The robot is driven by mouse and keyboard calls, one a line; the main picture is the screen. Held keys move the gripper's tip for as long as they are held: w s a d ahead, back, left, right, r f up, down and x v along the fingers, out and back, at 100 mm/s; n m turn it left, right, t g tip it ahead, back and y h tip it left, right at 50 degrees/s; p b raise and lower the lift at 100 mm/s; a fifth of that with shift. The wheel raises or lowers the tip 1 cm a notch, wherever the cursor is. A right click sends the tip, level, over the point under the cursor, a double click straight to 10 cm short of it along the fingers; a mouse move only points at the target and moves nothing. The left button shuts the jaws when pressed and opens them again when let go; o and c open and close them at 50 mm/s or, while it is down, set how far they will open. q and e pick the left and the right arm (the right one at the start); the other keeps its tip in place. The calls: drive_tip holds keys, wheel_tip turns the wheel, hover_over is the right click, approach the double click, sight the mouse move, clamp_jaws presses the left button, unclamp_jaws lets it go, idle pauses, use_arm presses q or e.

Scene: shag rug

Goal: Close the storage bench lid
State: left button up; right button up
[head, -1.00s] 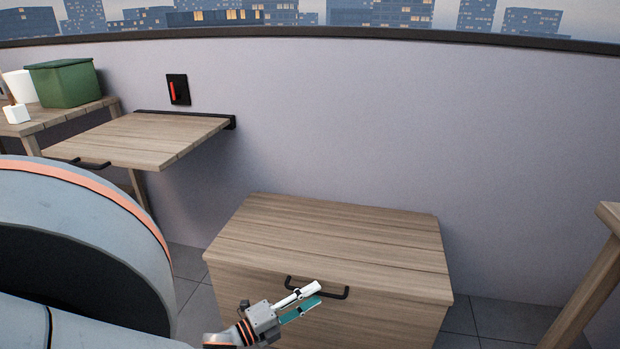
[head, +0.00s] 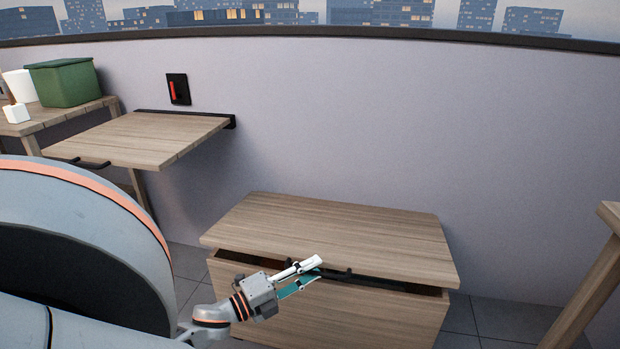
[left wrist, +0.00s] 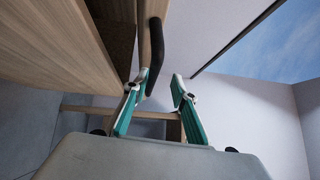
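The wooden storage bench (head: 350,318) stands against the wall in the head view. Its lid (head: 330,232) is slightly raised at the front, with a dark gap between lid and box. The black lid handle (head: 342,273) is at the lid's front edge, partly hidden by my left gripper (head: 314,269). In the left wrist view my left gripper (left wrist: 158,92) has its fingers apart. The dark handle (left wrist: 154,55) reaches down close to the left finger's tip; I cannot tell whether they touch. My right gripper is not in view.
A wooden fold-down wall table (head: 150,140) is at the left, below a black panel with a red lever (head: 177,90). A green box (head: 62,82) stands on a table behind it. A wooden leg (head: 585,290) stands at the right, with floor between it and the bench.

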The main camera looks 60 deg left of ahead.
use_arm(q)
drive_tip(key=shift+s, duration=0.1)
drive_tip(key=s+a+f, duration=0.2)
drive_tip(key=s+f, duration=0.4)
drive_tip(key=shift+a, duration=0.15)
idle(1.1)
drive_tip(key=shift+r, duration=0.1)
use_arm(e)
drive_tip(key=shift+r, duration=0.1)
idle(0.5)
